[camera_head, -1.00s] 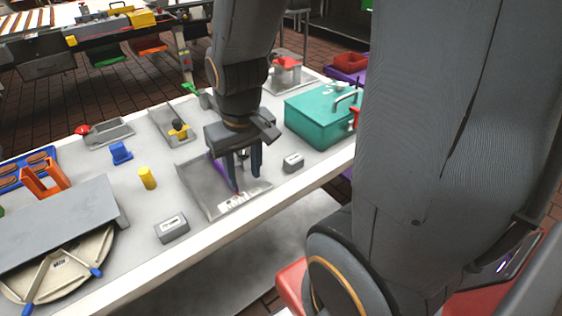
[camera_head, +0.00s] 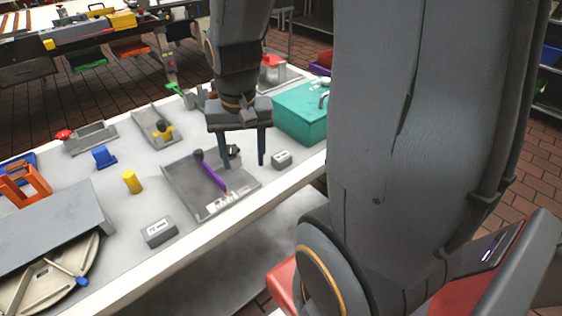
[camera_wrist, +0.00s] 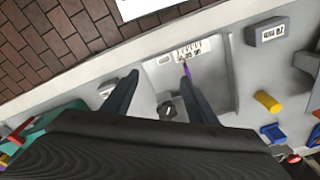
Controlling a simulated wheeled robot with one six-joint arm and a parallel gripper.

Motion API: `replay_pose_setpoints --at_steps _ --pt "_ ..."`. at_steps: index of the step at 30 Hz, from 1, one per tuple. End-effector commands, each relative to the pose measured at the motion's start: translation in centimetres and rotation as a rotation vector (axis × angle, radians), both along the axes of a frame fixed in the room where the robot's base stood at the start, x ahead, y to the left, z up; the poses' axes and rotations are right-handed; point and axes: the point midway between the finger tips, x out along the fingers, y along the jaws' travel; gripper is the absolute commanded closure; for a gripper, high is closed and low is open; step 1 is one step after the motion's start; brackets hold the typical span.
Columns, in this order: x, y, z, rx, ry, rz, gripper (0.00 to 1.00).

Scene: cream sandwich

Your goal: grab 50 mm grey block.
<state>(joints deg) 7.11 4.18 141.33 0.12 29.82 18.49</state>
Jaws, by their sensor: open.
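Two grey blocks with white labels lie on the table, and I cannot read the labels surely enough to tell which is the 50 mm one. The larger block (camera_head: 159,232) is left of the tray near the front edge; the wrist view shows it at upper right (camera_wrist: 267,31). The smaller block (camera_head: 281,159) is just right of the tray, and in the wrist view it is left of the fingers (camera_wrist: 107,88). My gripper (camera_head: 243,163) is open and empty, fingers pointing down at the tray's right side, close to the smaller block. The wrist view shows both fingers spread (camera_wrist: 159,73).
The shallow grey tray (camera_head: 182,190) holds a purple tool (camera_head: 209,172) and a small dark piece (camera_head: 234,150). A yellow cylinder (camera_head: 132,181) and a blue block (camera_head: 104,157) stand to the left.

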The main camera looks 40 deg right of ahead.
Motion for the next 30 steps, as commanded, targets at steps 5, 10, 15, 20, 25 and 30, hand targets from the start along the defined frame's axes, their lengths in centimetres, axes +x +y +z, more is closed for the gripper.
replay_pose_setpoints --at_steps 5,10,15,20,25,30 --pt "2.2 -6.4 -0.4 0.030 0.036 -0.526 0.47" --pt "2.9 -10.8 -0.4 0.045 0.059 -0.885 0.47" --pt "3.0 -12.5 -0.5 0.050 0.070 -1.035 0.47" --pt "2.9 -12.6 -1.8 0.050 0.073 -1.046 0.47" --pt "3.0 -12.7 -3.2 0.051 0.071 -1.044 0.47" --pt "3.0 -13.1 -4.9 0.051 0.073 -1.043 0.47"
